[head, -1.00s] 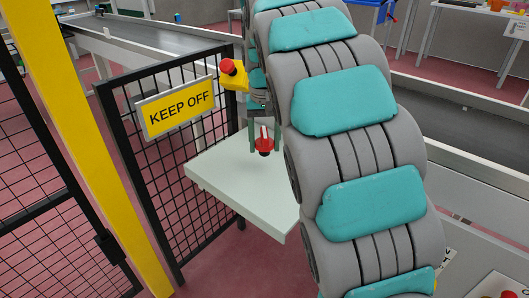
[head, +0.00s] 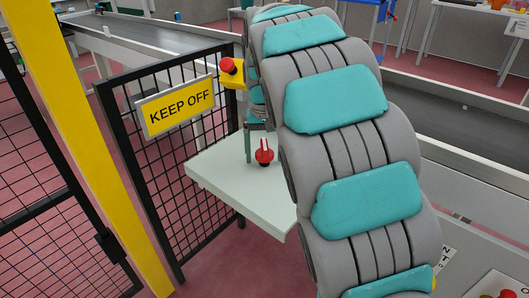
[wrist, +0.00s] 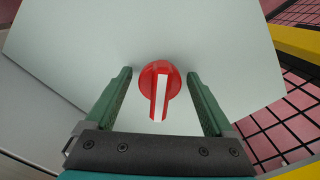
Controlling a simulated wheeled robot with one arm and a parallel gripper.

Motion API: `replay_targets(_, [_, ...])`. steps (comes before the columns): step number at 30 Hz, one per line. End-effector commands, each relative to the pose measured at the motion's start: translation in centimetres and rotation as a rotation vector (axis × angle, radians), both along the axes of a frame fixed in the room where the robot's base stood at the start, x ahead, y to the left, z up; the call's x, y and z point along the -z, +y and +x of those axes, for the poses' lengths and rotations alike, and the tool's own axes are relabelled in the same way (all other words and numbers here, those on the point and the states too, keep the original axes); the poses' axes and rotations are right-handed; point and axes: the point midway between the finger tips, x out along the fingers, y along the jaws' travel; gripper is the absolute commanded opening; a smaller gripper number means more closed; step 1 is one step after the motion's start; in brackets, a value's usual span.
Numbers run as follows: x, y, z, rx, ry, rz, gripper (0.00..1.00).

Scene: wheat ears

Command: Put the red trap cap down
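The red trap cap (head: 264,156) stands on the pale grey tabletop (head: 222,180) in the head view, its handle pointing up. In the wrist view the cap (wrist: 146,77) shows a round red body and a white-striped handle. My gripper (wrist: 160,73) is open around it, with a finger on each side and a clear gap between each finger and the cap. In the head view one finger shows just left of the cap; the other is mostly hidden behind my arm.
A black mesh fence with a yellow KEEP OFF sign (head: 175,106) stands left of the table. A red button on a yellow box (head: 231,72) is behind the table. A yellow post (head: 90,140) rises at the left. Bare tabletop surrounds the cap.

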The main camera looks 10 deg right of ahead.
Motion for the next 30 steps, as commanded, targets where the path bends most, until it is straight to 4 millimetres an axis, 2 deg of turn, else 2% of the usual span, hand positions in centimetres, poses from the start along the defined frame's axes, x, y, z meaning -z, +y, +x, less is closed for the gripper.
replay_targets(11, [-0.6, 0.0, 0.0, 0.0, -0.001, 0.0, 0.91])
replay_targets(14, [-1.8, 0.0, 0.1, 0.0, -0.002, 0.001, 0.91])
replay_targets(24, [-7.7, 0.0, 0.2, 0.0, -0.005, 0.0, 0.91])
replay_targets(30, [-10.4, 0.0, 0.1, -0.002, -0.001, 0.001, 0.91])
